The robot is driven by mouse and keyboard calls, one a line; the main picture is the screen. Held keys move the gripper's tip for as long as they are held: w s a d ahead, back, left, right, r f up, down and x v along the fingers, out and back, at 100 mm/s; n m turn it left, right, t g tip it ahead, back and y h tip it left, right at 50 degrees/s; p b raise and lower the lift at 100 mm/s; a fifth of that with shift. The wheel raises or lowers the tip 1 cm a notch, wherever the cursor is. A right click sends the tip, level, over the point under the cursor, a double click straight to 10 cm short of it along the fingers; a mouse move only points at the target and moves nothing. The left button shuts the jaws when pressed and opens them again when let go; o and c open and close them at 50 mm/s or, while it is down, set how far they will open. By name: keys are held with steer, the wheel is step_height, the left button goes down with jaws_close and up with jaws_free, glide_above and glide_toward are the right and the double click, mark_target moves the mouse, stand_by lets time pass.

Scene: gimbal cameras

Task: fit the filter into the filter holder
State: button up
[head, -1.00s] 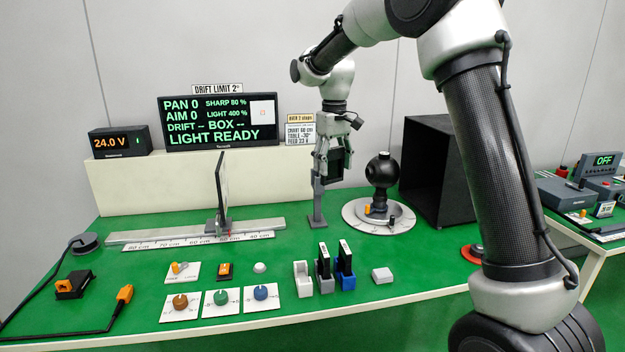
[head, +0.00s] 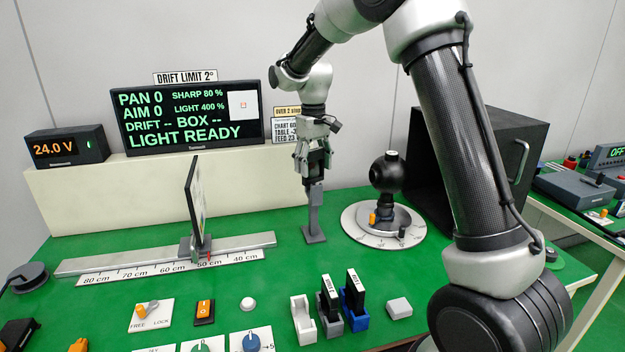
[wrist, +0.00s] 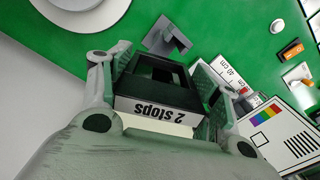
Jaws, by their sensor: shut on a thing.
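My gripper (head: 316,152) is shut on the filter (head: 319,163), a black square frame. In the wrist view the filter (wrist: 157,94) has a white edge label reading "2 stops", upside down, between the fingers (wrist: 160,85). The filter holder (head: 314,212) is a grey post on a flat foot, and my gripper is just above its top. In the wrist view part of the holder (wrist: 167,38) shows beyond the filter. Fingers and filter hide the holder's upper end, so I cannot tell whether the filter sits in it.
A chart panel (head: 195,203) stands on a scaled rail (head: 120,262) to the left. A black camera (head: 386,172) on a round turntable (head: 357,228) stands to the right, before a black box (head: 470,135). Filter slots, one white and empty (head: 303,322), are in front.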

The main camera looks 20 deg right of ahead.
mark_target(313, 182)
steer(key=shift+f, duration=2.15)
steer(key=o, duration=1)
steer(key=shift+f, duration=0.1)
